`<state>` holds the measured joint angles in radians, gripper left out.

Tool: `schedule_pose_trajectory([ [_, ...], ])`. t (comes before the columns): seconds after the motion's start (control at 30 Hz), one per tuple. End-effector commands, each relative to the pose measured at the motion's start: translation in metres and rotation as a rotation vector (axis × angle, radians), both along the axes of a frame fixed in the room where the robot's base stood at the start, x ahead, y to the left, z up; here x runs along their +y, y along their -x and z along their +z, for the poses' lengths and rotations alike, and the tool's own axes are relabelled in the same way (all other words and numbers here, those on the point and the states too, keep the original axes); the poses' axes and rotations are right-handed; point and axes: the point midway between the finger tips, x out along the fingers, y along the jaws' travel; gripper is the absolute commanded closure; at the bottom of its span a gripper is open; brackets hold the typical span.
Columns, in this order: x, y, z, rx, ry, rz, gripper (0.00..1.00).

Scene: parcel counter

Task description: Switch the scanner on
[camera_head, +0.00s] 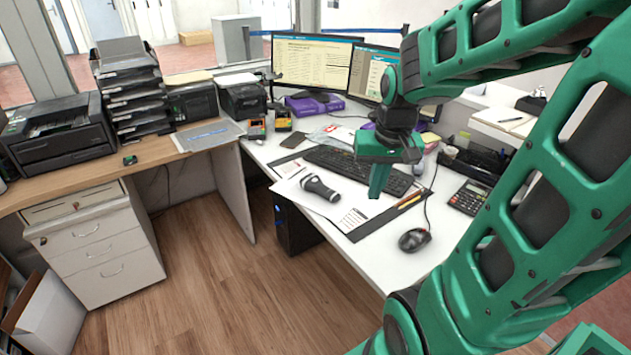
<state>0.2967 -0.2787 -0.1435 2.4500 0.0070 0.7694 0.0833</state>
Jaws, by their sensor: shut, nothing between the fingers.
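A dark hand-held device that looks like a scanner (320,187) lies on white papers near the front edge of the white desk (392,262). Its wider end points up and left. No switch can be made out on it at this size. My gripper (377,192) points down above the desk, to the right of the device and in front of the keyboard (340,166). Its fingers are shut and empty, apart from the device. A black printer-like machine (60,132) stands on the wooden counter at the left; I cannot tell whether it also scans.
A mouse (414,240) and a calculator (468,197) lie at the right of the desk. Two monitors (312,63) stand at the back. A stack of trays (128,88) stands on the left counter. Bare desk shows around the mouse.

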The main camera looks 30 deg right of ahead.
Motion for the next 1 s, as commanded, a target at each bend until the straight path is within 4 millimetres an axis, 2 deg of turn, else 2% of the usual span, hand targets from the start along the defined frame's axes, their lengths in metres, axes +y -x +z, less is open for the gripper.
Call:
schedule_pose_trajectory([
  [0.03,-0.006,-0.027,-0.006,-0.030,0.000,0.003,1.00],
  [0.2,-0.021,-0.118,-0.020,-0.176,-0.015,0.009,1.00],
  [0.4,-0.035,-0.217,-0.043,-0.358,-0.081,-0.009,1.00],
  [0.5,-0.040,-0.257,-0.053,-0.444,-0.123,-0.028,1.00],
  [0.6,-0.045,-0.287,-0.061,-0.514,-0.161,-0.049,1.00],
  [0.7,-0.049,-0.307,-0.066,-0.566,-0.190,-0.067,1.00],
  [0.83,-0.051,-0.320,-0.068,-0.601,-0.210,-0.081,1.00],
  [1.0,-0.051,-0.323,-0.067,-0.610,-0.214,-0.083,1.00],
])
